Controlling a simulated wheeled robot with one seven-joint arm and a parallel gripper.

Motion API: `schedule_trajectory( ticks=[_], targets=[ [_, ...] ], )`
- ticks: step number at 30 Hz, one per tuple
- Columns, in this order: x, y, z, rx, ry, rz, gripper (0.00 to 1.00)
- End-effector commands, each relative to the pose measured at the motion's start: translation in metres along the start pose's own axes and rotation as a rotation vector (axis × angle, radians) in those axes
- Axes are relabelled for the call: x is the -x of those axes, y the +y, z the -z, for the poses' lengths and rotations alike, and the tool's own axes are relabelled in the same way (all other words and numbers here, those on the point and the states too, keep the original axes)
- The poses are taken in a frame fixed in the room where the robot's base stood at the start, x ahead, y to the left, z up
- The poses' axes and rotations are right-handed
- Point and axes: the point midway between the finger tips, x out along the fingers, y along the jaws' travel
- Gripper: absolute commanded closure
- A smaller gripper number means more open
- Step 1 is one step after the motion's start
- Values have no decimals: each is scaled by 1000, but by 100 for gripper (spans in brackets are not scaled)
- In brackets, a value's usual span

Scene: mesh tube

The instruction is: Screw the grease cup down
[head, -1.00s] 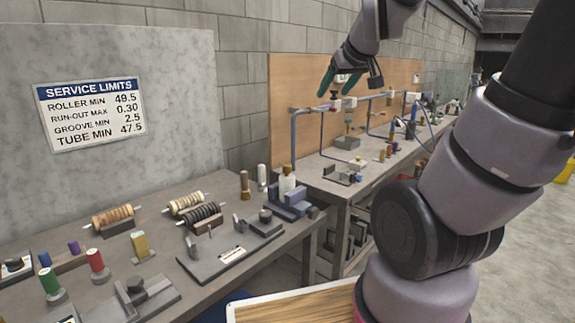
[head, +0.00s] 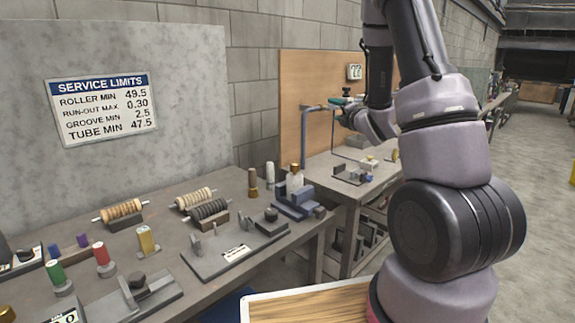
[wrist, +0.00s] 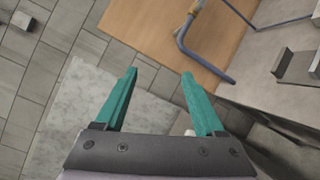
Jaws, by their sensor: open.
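I cannot tell which small part is the grease cup. A brass-coloured cylinder (head: 252,183) stands upright at the back of the near bench, beside a pale one (head: 270,174). My gripper (head: 335,102) is raised in front of the wooden backboard of the far bench, partly hidden by my own arm. In the wrist view my gripper (wrist: 160,72) has its two teal fingers spread with nothing between them. A blue-grey pipe (wrist: 186,38) with a brownish fitting (wrist: 195,7) lies beyond the fingers, apart from them.
The near bench (head: 165,252) holds ribbed rollers (head: 208,210), coloured cylinders and a flat fixture (head: 225,254). A limits sign (head: 101,108) hangs on the grey panel behind. The far bench carries small fixtures (head: 352,176); my arm hides much of it. Open floor lies to the right.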

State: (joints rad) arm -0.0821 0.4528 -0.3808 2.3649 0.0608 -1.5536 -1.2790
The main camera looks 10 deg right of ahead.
Motion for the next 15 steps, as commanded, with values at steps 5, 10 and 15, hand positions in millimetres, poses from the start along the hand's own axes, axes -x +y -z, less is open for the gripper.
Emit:
schedule_trajectory(
  ticks=[5, 10, 15],
  targets=[
    [6, -44, 61, 463, 164, -188, 29],
    [38, -81, 121, 823, 305, -415, 29],
    [69, -104, 158, 1017, 385, -587, 29]
  ],
)
